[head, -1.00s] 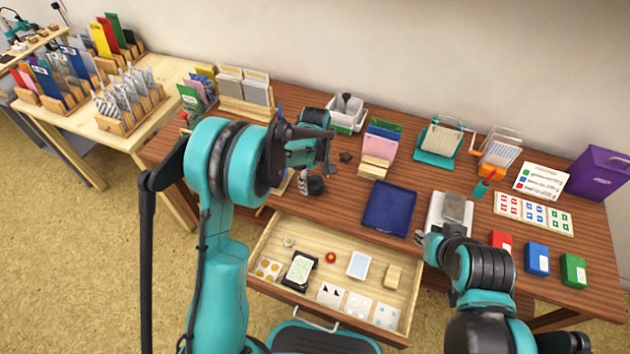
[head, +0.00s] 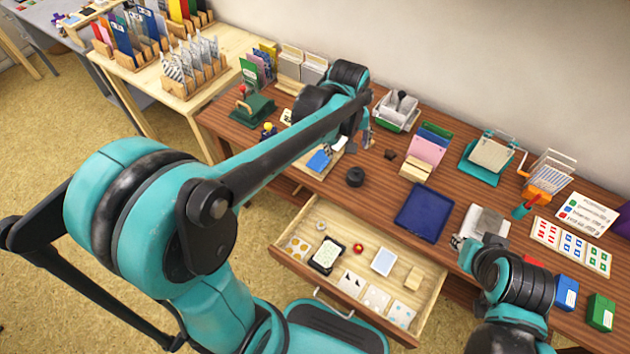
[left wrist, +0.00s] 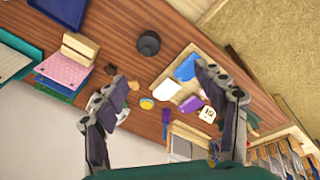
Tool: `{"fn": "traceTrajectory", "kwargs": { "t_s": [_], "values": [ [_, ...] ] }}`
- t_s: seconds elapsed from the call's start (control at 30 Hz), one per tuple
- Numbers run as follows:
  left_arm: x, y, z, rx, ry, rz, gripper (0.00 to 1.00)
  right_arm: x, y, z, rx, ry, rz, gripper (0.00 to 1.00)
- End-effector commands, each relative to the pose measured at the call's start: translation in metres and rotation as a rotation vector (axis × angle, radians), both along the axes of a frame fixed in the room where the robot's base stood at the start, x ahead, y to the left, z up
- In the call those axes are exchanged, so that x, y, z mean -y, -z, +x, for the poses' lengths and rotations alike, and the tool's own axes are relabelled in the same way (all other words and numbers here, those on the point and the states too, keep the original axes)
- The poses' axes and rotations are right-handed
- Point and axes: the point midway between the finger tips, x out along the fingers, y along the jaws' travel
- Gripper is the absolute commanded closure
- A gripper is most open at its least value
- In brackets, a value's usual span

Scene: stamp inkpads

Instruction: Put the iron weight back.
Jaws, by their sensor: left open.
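A black round weight with a knob on top, which looks like the iron weight (head: 355,177), stands on the brown table just behind the open drawer, left of the blue tray. It also shows in the left wrist view (left wrist: 149,43), upright and clear of both fingers. My left gripper (head: 353,143) is open, beyond the weight and apart from it.
An empty blue tray (head: 424,212) lies right of the weight. The open drawer (head: 290,254) holds cards and small pads. A dark star-shaped piece (head: 390,155) and a pink card holder (head: 427,150) stand behind.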

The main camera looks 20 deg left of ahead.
Motion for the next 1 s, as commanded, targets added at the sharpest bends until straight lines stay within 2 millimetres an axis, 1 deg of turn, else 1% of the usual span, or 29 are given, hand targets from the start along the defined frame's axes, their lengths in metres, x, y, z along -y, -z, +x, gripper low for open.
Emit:
{"fn": "traceTrajectory", "kwargs": {
  "t_s": [0.03, 0.1, 0.17, 0.2, 0.3, 0.4, 0.5, 0.6, 0.7, 1.0],
  "values": [
    [-0.005, -0.010, -0.019, 0.036, 0.050, 0.011, 0.29, 0.000, 0.000, 0.000, 0.000, 0.000, 0.000, 0.72],
    [-0.011, -0.022, -0.041, 0.092, 0.131, 0.033, 0.29, 0.000, 0.000, 0.000, 0.000, 0.000, 0.000, 0.72],
    [-0.015, -0.028, -0.061, 0.137, 0.200, 0.055, 0.29, 0.000, 0.000, 0.000, 0.000, 0.000, 0.000, 0.72],
    [-0.017, -0.031, -0.074, 0.169, 0.246, 0.072, 0.29, 0.000, 0.000, 0.000, 0.000, 0.000, 0.000, 0.72],
    [-0.024, -0.034, -0.104, 0.244, 0.356, 0.123, 0.29, 0.000, 0.000, 0.000, 0.000, 0.000, 0.000, 0.72],
    [-0.028, -0.031, -0.130, 0.309, 0.452, 0.176, 0.29, 0.000, 0.000, 0.000, 0.000, 0.000, 0.000, 0.72],
    [-0.031, -0.026, -0.148, 0.358, 0.527, 0.225, 0.29, 0.000, 0.000, 0.000, 0.000, 0.000, 0.000, 0.72],
    [-0.033, -0.021, -0.158, 0.389, 0.575, 0.260, 0.29, 0.000, 0.000, 0.000, 0.000, 0.000, 0.000, 0.72],
    [-0.034, -0.019, -0.163, 0.403, 0.598, 0.277, 0.29, 0.000, 0.000, 0.000, 0.000, 0.000, 0.000, 0.72],
    [-0.034, -0.018, -0.163, 0.406, 0.605, 0.281, 0.29, 0.000, 0.000, 0.000, 0.000, 0.000, 0.000, 0.72]
  ]
}}
